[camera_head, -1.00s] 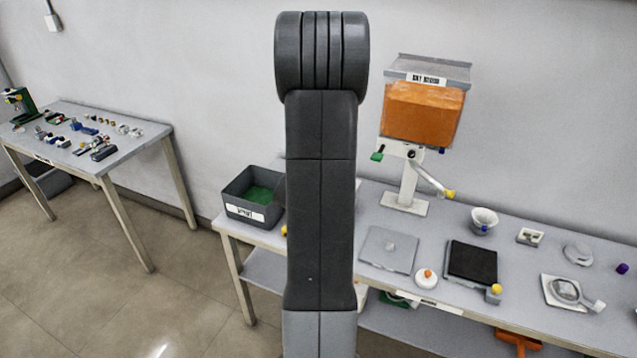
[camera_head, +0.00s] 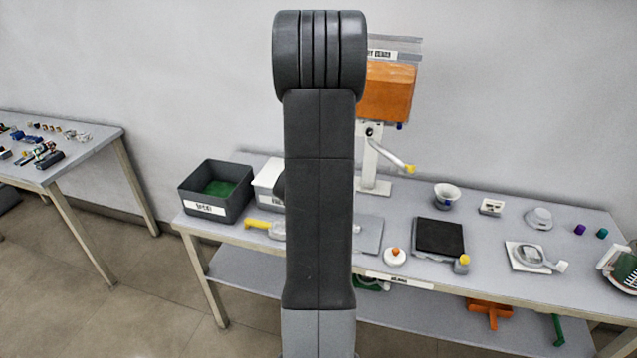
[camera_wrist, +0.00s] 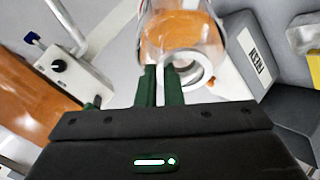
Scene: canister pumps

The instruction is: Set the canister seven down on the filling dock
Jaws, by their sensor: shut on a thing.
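In the wrist view, my gripper (camera_wrist: 160,85) has its dark green fingers shut on a clear, round canister (camera_wrist: 184,35) with orange showing in or through it. No number on it is readable. In the head view, my arm hides the gripper and canister. An orange tank (camera_head: 388,92) stands on a white post over the bench, with a yellow-tipped lever. A flat grey plate (camera_head: 369,237) lies before the post, partly behind my arm; I cannot tell if it is the filling dock. The wrist view also shows the orange tank (camera_wrist: 30,105) at the left, beside a knobbed post.
A dark bin (camera_head: 208,209) with green inside stands at the bench's left, next to a white box (camera_head: 268,180). A black pad (camera_head: 439,237), a white bowl (camera_head: 447,196) and small parts lie rightward. Another table (camera_head: 75,150) stands left. Floor between the tables is clear.

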